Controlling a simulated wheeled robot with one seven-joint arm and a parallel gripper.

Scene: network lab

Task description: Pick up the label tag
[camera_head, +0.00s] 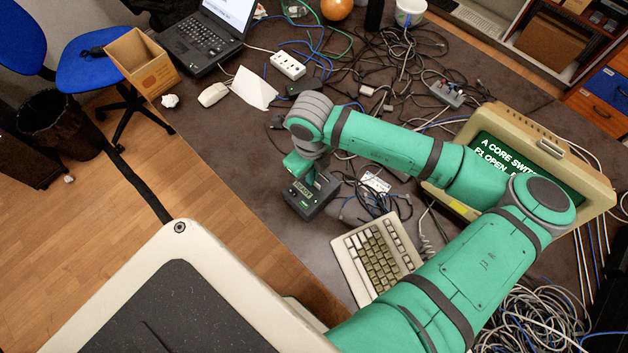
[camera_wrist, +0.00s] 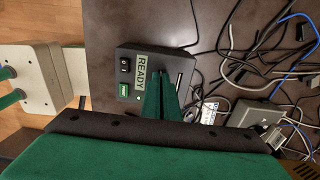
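I cannot make out the label tag for certain. A small dark device (camera_head: 311,195) with a lit display stands on the desk below my gripper (camera_head: 298,166) in the head view. In the wrist view the device (camera_wrist: 132,92) shows a READY display, a black switch and a small green button. A thin pale strip or slot (camera_wrist: 179,80) is on its right part, just right of my fingertips. My gripper (camera_wrist: 161,76) points at the device's top with its green fingers close together. They look shut, and I see nothing between them. The fingers hide part of the device.
A cream keyboard (camera_head: 376,258) and an old monitor (camera_head: 540,165) stand to the right. Tangled cables (camera_head: 400,55) cover the desk behind. A white sheet (camera_head: 254,89), a mouse (camera_head: 213,94) and a laptop (camera_head: 205,38) lie to the left. The desk left of the device is clear.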

